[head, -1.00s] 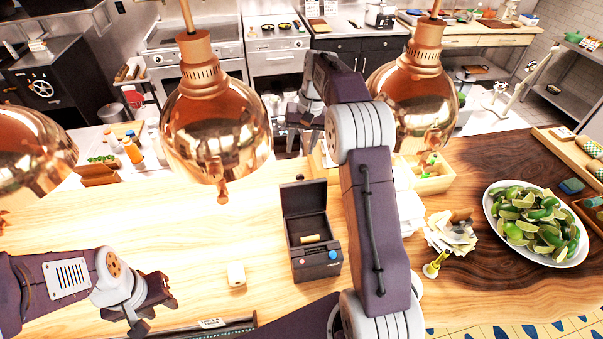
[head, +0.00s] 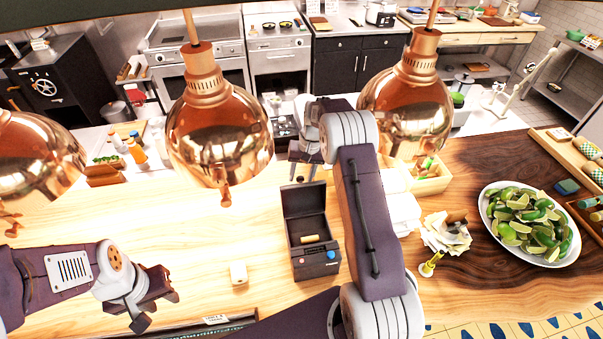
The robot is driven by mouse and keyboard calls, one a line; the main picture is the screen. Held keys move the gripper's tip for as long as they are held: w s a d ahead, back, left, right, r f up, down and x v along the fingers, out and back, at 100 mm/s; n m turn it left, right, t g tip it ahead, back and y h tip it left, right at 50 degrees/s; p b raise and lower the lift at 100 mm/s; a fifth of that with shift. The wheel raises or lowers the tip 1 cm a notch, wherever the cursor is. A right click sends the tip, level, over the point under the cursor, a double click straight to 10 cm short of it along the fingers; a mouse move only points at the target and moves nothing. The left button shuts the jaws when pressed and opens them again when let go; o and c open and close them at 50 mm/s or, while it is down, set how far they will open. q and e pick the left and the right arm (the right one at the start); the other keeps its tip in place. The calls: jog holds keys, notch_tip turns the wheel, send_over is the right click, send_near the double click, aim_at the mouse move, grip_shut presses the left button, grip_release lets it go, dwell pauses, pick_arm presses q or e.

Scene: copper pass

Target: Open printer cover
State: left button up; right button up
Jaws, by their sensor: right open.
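The printer (head: 316,262) is a small black box with a blue button, standing on the wooden counter in the middle of the head view. Its cover (head: 304,212) is raised upright at the back, and a pale paper roll (head: 310,239) shows inside. My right gripper (head: 304,172) is open just behind and above the raised cover; its fingers are small and partly unclear, and I see no clear contact with the cover. My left gripper (head: 160,309) is open and empty at the lower left, apart from the printer.
Copper heat lamps (head: 220,125) hang over the counter.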

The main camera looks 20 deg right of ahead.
jog(key=shift+c, duration=0.4)
jog(key=shift+a, duration=0.1)
jog(key=c, duration=0.5)
grip_shut()
jog(key=shift+r, duration=0.1)
